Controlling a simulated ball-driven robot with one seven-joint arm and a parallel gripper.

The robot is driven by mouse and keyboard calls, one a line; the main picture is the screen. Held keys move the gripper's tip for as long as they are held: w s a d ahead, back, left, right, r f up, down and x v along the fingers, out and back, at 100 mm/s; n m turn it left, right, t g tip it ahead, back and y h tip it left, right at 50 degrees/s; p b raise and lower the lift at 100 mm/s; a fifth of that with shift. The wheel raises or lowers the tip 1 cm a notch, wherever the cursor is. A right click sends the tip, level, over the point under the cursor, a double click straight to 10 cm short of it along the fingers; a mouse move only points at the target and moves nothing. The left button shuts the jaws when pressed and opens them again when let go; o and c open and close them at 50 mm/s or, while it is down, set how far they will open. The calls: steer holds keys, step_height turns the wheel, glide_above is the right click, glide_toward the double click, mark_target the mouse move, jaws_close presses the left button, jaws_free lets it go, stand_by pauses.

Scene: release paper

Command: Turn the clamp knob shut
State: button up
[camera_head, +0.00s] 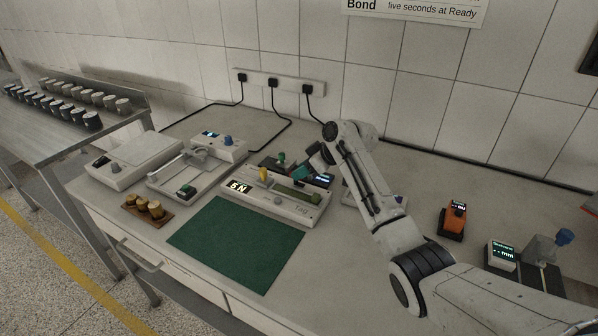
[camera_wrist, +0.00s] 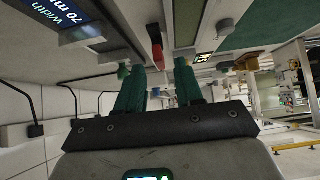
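The tester (camera_head: 270,205) with a lit "5 N" display stands behind the green mat. A yellow knob (camera_head: 264,174) stands upright on it, and a small green knob (camera_head: 281,158) shows just behind it. No label shows which is the clamp knob. My gripper (camera_head: 303,172) has teal fingers and hangs low over the back of the tester, right of both knobs. In the wrist view my gripper (camera_wrist: 157,78) is open, with a clear gap between its fingers. A red-and-black part (camera_wrist: 155,45) shows beyond that gap; whether it lies between the fingers I cannot tell. My arm hides part of the bench.
The green mat (camera_head: 236,245) lies clear in front. A tray fixture (camera_head: 160,187), a white scale (camera_head: 135,160) and a brown rack (camera_head: 147,210) are left. An orange device (camera_head: 453,220) and a thickness gauge (camera_head: 502,256) stand right. The tiled wall (camera_head: 440,70) is close behind.

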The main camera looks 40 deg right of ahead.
steer(key=shift+x, duration=0.95)
jaws_close()
